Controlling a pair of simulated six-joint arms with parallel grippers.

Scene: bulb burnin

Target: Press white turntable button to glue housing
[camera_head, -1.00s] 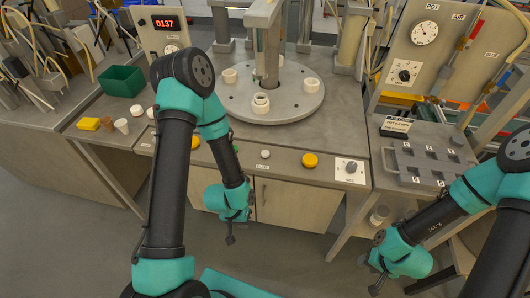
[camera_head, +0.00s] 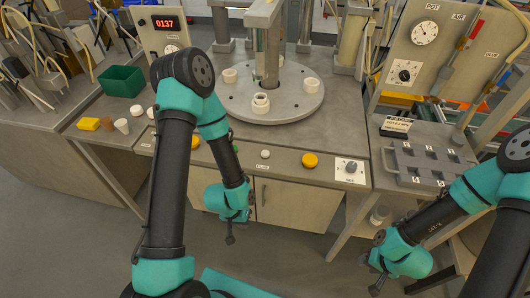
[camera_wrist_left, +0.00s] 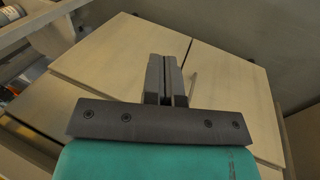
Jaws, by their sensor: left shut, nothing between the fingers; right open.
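The white button (camera_head: 265,154) is on the front strip of the workbench, below the round grey turntable (camera_head: 225,98). White ring-like housings stand on the turntable, one near its front edge (camera_head: 261,104) under the central post. My left gripper (camera_head: 230,239) hangs in front of the cabinet, below and left of the white button and apart from it. In the left wrist view its fingers (camera_wrist_left: 167,80) are closed together and empty, with cabinet doors behind. My right gripper (camera_head: 375,290) is low at the right, away from the bench; its fingers are small there.
A yellow button (camera_head: 310,160) and a dial panel (camera_head: 348,170) are right of the white button; another yellow button (camera_head: 195,142) is left. A grey tray (camera_head: 430,165) is at the right. A green bin (camera_head: 122,81) and small caps sit at the left.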

